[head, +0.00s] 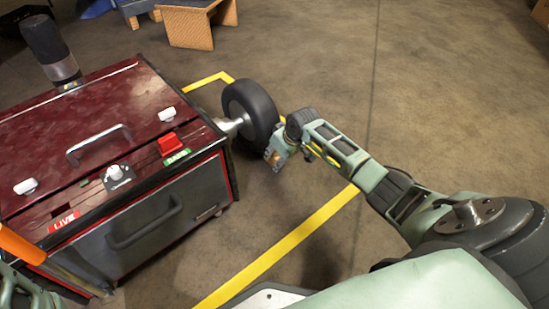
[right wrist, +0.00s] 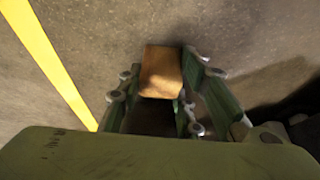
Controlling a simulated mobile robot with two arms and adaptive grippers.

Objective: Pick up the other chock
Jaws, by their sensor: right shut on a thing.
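A wooden chock (right wrist: 161,72) sits between the fingers of my right gripper (right wrist: 160,95) in the right wrist view. That gripper is shut on it. In the head view my right gripper (head: 276,158) is low beside the black wheel (head: 250,108) of the red cart, on its right side. Only a small orange-brown bit of the chock shows there, and I cannot tell whether it touches the floor or the wheel. My left gripper is not in view; only a green piece of my left arm shows at the lower left corner.
The red cart (head: 100,120) with a handle, a red switch (head: 168,143) and a LIVE label fills the left. A yellow line (head: 285,245) runs on the floor beside it. A wooden stand (head: 195,27) is at the back. The floor at right is clear.

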